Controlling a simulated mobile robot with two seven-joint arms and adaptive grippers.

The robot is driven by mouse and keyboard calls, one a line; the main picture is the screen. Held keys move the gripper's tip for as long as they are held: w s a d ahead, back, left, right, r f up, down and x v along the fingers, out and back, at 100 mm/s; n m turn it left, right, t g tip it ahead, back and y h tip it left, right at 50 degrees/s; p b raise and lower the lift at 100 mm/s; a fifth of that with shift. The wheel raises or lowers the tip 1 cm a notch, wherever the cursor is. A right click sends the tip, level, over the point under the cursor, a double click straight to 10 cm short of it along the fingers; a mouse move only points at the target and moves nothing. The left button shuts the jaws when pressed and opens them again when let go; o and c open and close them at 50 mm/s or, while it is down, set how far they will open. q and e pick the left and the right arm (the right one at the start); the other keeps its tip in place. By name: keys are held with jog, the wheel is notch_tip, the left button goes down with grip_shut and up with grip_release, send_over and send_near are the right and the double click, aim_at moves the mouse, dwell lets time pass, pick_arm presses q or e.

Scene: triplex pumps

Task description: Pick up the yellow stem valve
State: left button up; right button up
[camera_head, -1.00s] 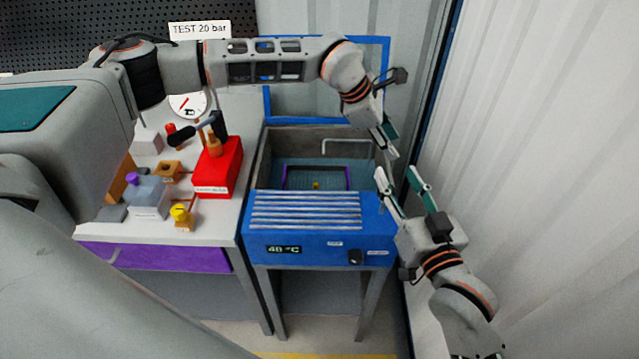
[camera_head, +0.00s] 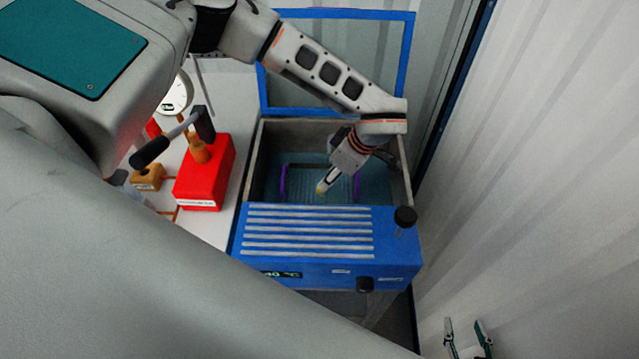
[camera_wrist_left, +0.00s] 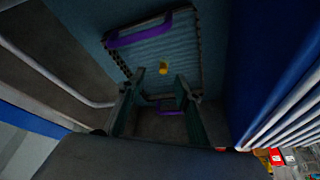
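The yellow stem valve (camera_wrist_left: 163,68) is a small yellow piece on the ribbed floor of a basket in the bath, seen in the left wrist view. In the head view only a yellowish bit (camera_head: 320,190) shows at my fingertips. My left gripper (camera_head: 327,181) reaches down into the bath from above. In the left wrist view its two fingers (camera_wrist_left: 161,80) are apart, with the valve just beyond the gap between the tips. Contact cannot be told. My right gripper (camera_head: 468,338) is open and empty at the lower right, away from the bath.
Purple handles (camera_wrist_left: 150,30) stand on the basket. A red box (camera_head: 205,172) and brown block (camera_head: 148,177) are on the white table to the left.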

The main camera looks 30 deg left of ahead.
aim_at(320, 191)
pick_arm(q)
jog(key=x, duration=0.5)
jog(key=p+x, duration=0.1)
jog(key=x, duration=0.1)
jog(key=shift+s+f, duration=0.25)
jog(key=shift+s, duration=0.1)
jog(key=shift+c, duration=0.3)
grip_shut()
